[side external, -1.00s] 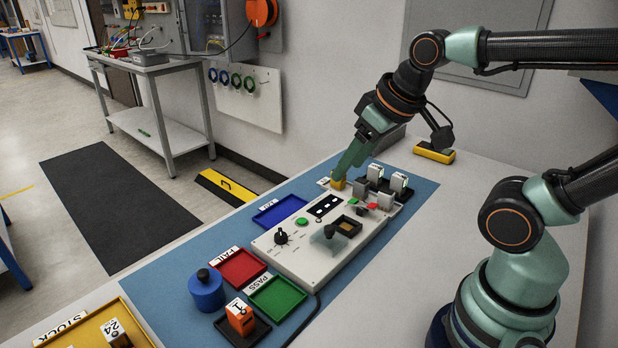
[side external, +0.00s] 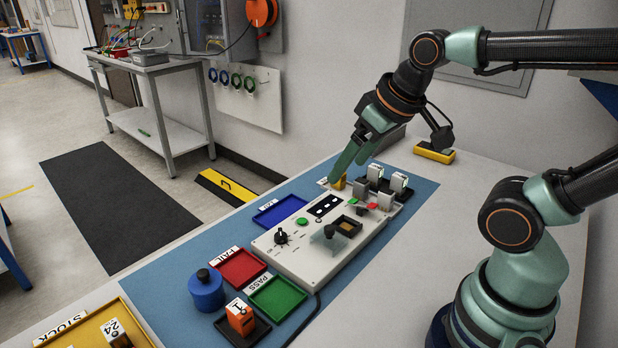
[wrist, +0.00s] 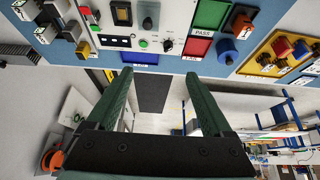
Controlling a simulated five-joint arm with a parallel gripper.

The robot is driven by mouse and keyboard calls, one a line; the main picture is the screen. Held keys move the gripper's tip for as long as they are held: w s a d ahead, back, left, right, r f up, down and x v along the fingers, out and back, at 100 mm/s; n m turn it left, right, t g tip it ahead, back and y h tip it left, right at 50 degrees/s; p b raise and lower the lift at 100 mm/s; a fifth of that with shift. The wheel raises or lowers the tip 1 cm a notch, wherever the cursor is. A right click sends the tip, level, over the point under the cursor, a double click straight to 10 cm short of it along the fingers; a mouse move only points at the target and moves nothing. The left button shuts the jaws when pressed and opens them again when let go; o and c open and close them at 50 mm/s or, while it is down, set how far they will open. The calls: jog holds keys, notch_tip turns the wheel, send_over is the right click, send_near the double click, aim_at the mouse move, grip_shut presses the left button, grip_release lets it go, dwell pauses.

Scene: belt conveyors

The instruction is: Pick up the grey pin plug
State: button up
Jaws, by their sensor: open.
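Several grey blocks stand at the far right end of the white panel. Two grey blocks (side external: 360,188) and (side external: 385,200) stand on its edge, and two grey pieces with white labelled tops (side external: 375,173) and (side external: 399,183) stand in a black holder behind. I cannot tell which is the grey pin plug. In the wrist view grey blocks (wrist: 72,31) show at upper left. My gripper (wrist: 160,73) is open and empty. In the side view its fingers (side external: 341,173) point down beside the yellow block (side external: 338,185), left of the grey blocks.
The white panel (side external: 285,262) carries a knob, buttons and a display. Blue (side external: 279,210), red (side external: 240,266) and green (side external: 278,298) trays lie near it. A blue cylinder (side external: 206,294) and an orange block (side external: 240,318) stand in front. A yellow-topped item (side external: 434,153) lies behind.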

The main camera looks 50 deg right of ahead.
jog(key=m+g, duration=0.6)
jog(key=m, duration=1.2)
send_over(362, 180)
notch_tip(362, 180, down, 12)
notch_tip(362, 180, down, 11)
jog(key=shift+f, duration=0.2)
grip_shut()
jog(key=shift+r, duration=0.1)
